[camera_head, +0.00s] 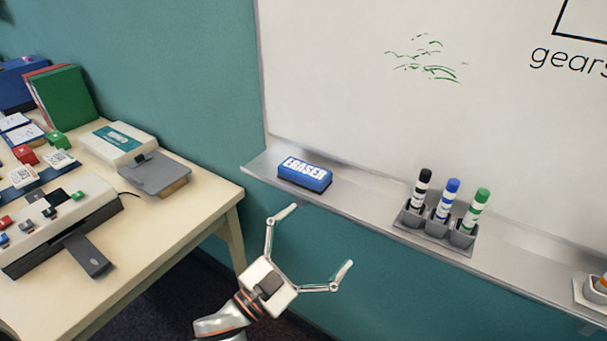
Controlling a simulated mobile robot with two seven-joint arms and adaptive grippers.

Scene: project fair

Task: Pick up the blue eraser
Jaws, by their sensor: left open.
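The blue eraser (305,174) has white "ERASER" lettering on its top. It lies on the left part of the grey whiteboard tray (348,203), against the foot of the board. My left gripper (319,237) is open and empty. It is below and in front of the tray in the picture, with its fingers spread wide. One fingertip shows just under the tray's edge, below the eraser, and the other is farther right. The gripper is apart from the eraser. My right gripper is not in view.
A holder (437,222) with black, blue and green markers stands on the tray to the right of the eraser. A whiteboard (350,90) with green scribbles rises behind. A cluttered table (150,240) stands at left. The tray between eraser and holder is clear.

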